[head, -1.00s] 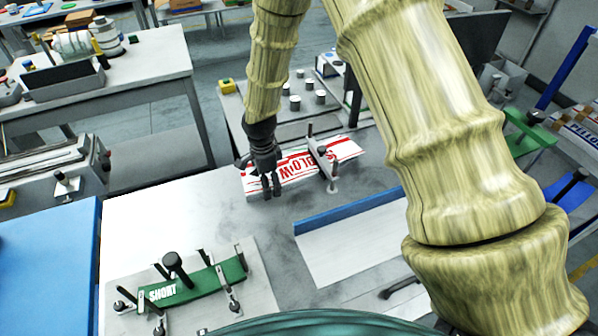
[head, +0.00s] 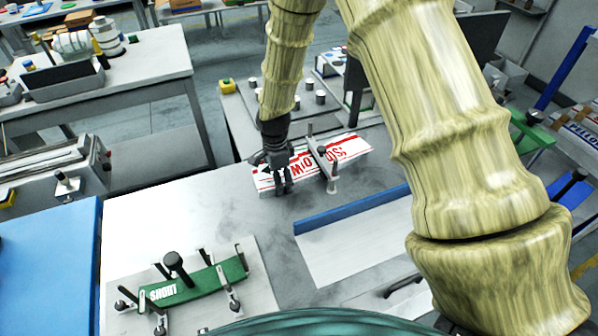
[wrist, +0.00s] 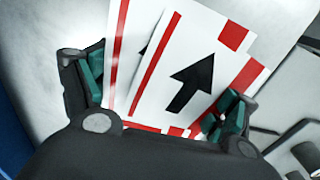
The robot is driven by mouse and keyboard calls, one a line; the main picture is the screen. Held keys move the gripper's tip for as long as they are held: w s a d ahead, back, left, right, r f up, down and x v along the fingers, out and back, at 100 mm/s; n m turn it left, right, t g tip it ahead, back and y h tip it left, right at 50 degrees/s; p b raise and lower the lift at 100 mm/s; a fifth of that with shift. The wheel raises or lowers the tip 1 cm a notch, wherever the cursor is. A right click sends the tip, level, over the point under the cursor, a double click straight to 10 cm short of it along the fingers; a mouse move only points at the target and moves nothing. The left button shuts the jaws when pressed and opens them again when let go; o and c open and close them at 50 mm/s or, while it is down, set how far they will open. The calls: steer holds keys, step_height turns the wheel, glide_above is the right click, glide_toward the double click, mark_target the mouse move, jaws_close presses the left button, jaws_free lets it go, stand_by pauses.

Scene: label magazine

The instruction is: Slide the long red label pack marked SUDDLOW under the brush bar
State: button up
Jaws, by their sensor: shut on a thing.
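The long white-and-red label pack (head: 347,149) lies on the grey table in the head view. Its red lettering is upside down there and partly covered. The brush bar (head: 321,161), a light bar on posts, crosses over the pack, and part of the pack shows on its right side. My gripper (head: 282,188) is shut on the pack left of the bar. In the wrist view the pack (wrist: 180,50) shows a black arrow and red stripes, with overlapping layers out of line, between the fingers of my gripper (wrist: 162,98).
A green pack marked SHORT (head: 190,286) sits among clamps on a plate at the front left. A white tray with a blue edge (head: 350,210) lies right of my gripper. Several small cylinders (head: 308,90) stand behind the bar.

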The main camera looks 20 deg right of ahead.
steer(key=shift+d+f, duration=0.1)
steer(key=shift+d, duration=0.25)
steer(key=o, duration=0.8)
steer(key=shift+d, duration=0.1)
steer(key=shift+w+r, duration=0.1)
steer(key=shift+r, duration=0.6)
step_height(320, 180, up, 10)
steer(key=shift+r, duration=0.25)
